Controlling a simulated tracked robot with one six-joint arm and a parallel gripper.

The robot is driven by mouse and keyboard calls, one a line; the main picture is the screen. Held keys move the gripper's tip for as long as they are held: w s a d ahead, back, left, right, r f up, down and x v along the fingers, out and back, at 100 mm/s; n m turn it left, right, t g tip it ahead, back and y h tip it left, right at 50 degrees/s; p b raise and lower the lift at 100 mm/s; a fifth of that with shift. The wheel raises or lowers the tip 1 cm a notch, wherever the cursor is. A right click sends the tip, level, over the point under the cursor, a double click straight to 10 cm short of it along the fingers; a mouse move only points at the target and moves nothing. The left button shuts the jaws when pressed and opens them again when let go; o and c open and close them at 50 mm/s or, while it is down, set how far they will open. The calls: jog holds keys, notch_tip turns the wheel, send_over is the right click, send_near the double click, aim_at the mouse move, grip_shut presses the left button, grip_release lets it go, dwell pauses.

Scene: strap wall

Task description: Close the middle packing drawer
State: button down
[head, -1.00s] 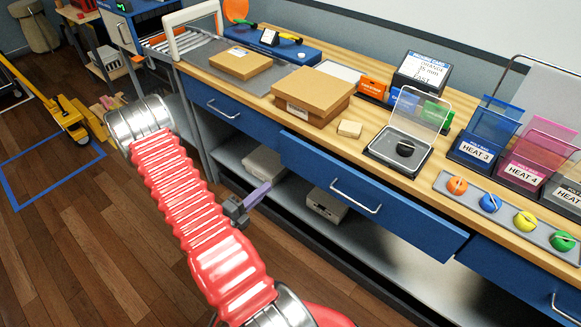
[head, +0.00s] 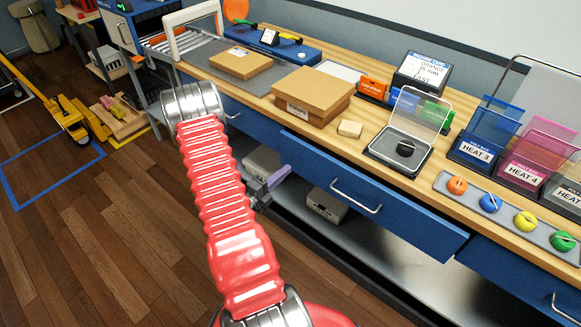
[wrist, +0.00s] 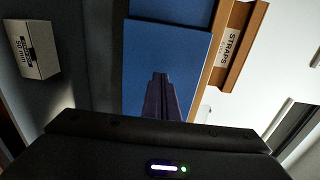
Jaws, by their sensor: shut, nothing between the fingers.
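The middle packing drawer (head: 400,215) is a blue front with a silver bar handle under the wooden bench top. It stands pulled out from the bench in the head view. Its blue front also seems to show in the wrist view (wrist: 185,62), behind the fingers. My gripper (head: 284,172) has purple fingers, held together and empty, near the left end of that drawer. In the wrist view the fingers (wrist: 160,80) point towards the blue front. Whether they touch it I cannot tell.
A blue drawer (head: 245,122) lies to the left, partly behind my arm. The lower shelf holds grey boxes (head: 326,205). A cardboard box (head: 312,90) and an open clear-lidded case (head: 400,150) stand on the bench. The wooden floor at left is mostly clear.

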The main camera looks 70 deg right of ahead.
aim_at(297, 160)
jog(key=shift+x, duration=2.05)
jog(key=shift+d, duration=0.15)
